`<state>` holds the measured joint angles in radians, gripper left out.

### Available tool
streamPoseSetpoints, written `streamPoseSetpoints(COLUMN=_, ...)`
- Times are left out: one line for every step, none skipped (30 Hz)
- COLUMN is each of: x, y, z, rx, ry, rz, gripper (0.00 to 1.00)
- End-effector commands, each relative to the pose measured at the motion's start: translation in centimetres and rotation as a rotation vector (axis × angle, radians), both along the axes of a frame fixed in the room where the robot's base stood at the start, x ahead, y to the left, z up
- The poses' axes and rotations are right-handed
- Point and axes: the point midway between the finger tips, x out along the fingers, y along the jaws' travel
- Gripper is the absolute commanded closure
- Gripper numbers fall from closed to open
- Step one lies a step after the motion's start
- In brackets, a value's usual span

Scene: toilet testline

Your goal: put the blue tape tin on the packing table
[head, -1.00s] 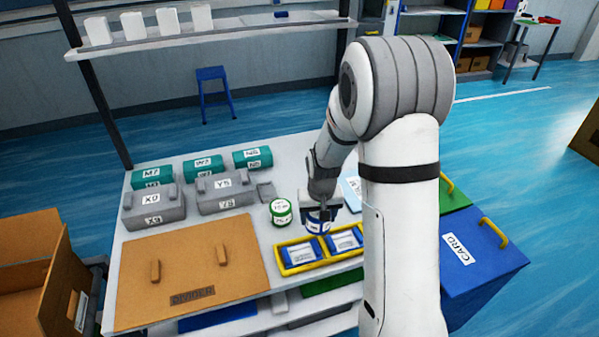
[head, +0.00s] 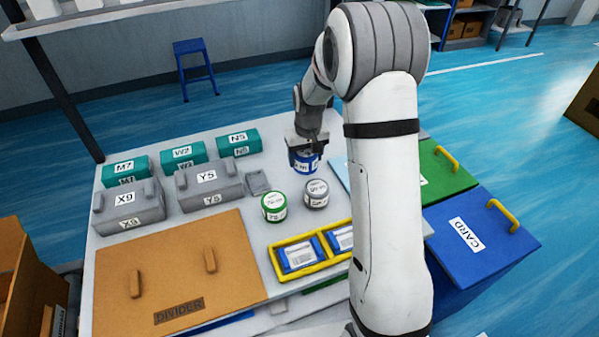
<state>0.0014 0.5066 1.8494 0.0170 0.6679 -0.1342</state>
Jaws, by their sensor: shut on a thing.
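My gripper (head: 304,151) is shut on the blue tin (head: 306,165), which has a white label band. It holds the tin upright, seemingly above the white table (head: 245,236) near its back edge. The exact gap below is hard to tell. A green-lidded tin (head: 274,206) and a grey-lidded tin (head: 316,193) stand on the table just in front of it. I cannot tell from the frames whether this white table is the packing table.
A yellow tray (head: 276,263) with blue-and-white packs stands in front of the tins. Grey boxes (head: 208,185), teal boxes (head: 183,152) and a brown divider board (head: 181,265) fill the left. Green (head: 440,170) and blue (head: 478,243) lidded bins stand right. A blue stool (head: 195,67) is behind.

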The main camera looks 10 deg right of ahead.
Motion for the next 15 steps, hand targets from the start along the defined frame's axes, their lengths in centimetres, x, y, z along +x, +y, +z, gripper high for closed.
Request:
streamPoseSetpoints(x=1.9, y=0.2, z=-1.1, rx=0.0, ry=-0.006, rz=0.037, gripper=0.67)
streamPoseSetpoints(x=2.9, y=0.3, z=-1.0, rx=0.0, ry=-0.006, rz=0.061, gripper=0.67)
streamPoseSetpoints(x=4.0, y=0.5, z=-0.8, rx=0.0, ry=-0.005, rz=0.094, gripper=0.67)
streamPoseSetpoints(x=4.8, y=0.6, z=-0.7, rx=0.0, ry=-0.005, rz=0.117, gripper=0.67)
streamPoseSetpoints(x=5.5, y=0.7, z=-0.6, rx=0.0, ry=-0.005, rz=0.139, gripper=0.67)
streamPoseSetpoints(x=6.4, y=0.8, z=-0.3, rx=0.001, ry=-0.004, rz=0.165, gripper=0.67)
streamPoseSetpoints(x=7.0, y=0.9, z=-0.1, rx=0.002, ry=-0.005, rz=0.182, gripper=0.67)
streamPoseSetpoints(x=7.5, y=0.9, z=0.0, rx=0.002, ry=-0.005, rz=0.2, gripper=0.67)
streamPoseSetpoints(x=8.0, y=1.0, z=0.3, rx=0.004, ry=-0.004, rz=0.219, gripper=0.67)
streamPoseSetpoints(x=8.4, y=1.0, z=0.4, rx=0.003, ry=-0.004, rz=0.231, gripper=0.67)
streamPoseSetpoints(x=8.6, y=1.1, z=0.6, rx=0.004, ry=-0.004, rz=0.242, gripper=0.67)
streamPoseSetpoints(x=8.9, y=1.1, z=0.8, rx=0.004, ry=-0.005, rz=0.254, gripper=0.67)
streamPoseSetpoints(x=9.1, y=1.2, z=0.8, rx=0.005, ry=-0.004, rz=0.26, gripper=0.67)
streamPoseSetpoints(x=9.1, y=1.2, z=0.6, rx=0.005, ry=-0.002, rz=0.265, gripper=0.67)
streamPoseSetpoints(x=9.2, y=1.2, z=0.3, rx=0.005, ry=0.001, rz=0.27, gripper=0.67)
